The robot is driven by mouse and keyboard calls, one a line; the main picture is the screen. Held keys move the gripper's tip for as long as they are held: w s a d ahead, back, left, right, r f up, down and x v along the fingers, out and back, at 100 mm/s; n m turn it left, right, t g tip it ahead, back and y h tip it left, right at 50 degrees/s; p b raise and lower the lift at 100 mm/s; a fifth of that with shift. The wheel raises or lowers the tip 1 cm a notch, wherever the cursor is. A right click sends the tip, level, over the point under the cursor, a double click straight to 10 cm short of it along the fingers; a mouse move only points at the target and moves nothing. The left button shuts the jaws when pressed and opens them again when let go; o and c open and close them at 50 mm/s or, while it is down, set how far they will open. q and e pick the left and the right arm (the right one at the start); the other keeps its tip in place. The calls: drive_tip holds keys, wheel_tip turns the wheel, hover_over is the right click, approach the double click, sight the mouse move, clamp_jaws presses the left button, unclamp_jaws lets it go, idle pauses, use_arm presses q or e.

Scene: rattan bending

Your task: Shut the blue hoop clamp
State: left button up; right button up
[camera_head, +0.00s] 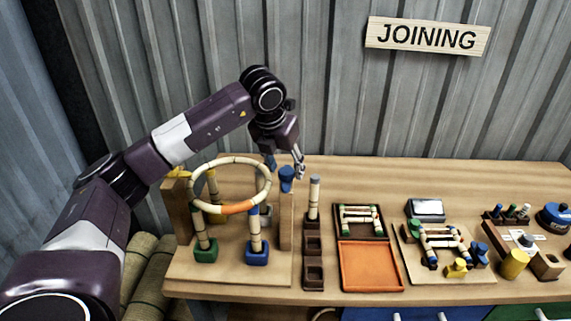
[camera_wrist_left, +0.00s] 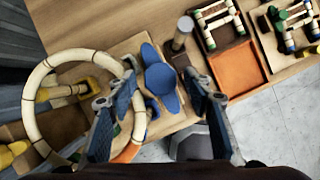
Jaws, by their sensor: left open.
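The blue hoop clamp (camera_head: 287,179) sits on top of the wooden post at the right side of the hoop stand. In the left wrist view, the clamp (camera_wrist_left: 160,77) shows as a round blue cap with a blue wing at each end; I cannot tell whether it is open or shut. The rattan hoop (camera_head: 240,207), with an orange section at its front, lies level on the stand beside it. My left gripper (camera_head: 300,171) is open and empty, just above and right of the clamp. Its fingers (camera_wrist_left: 160,82) straddle the clamp in the wrist view. My right gripper is out of view.
The hoop stand's base (camera_head: 222,276) bears posts with green and blue feet. A yellow clamp (camera_head: 180,172) is at its left. Right of the stand are an upright peg (camera_head: 314,195), an orange tray (camera_head: 370,267) and a board with rattan pieces (camera_head: 408,262).

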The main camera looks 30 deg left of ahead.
use_arm(q)
drive_tip(key=shift+f, duration=0.15)
drive_tip(key=shift+c, duration=0.7)
drive_tip(key=c, duration=1)
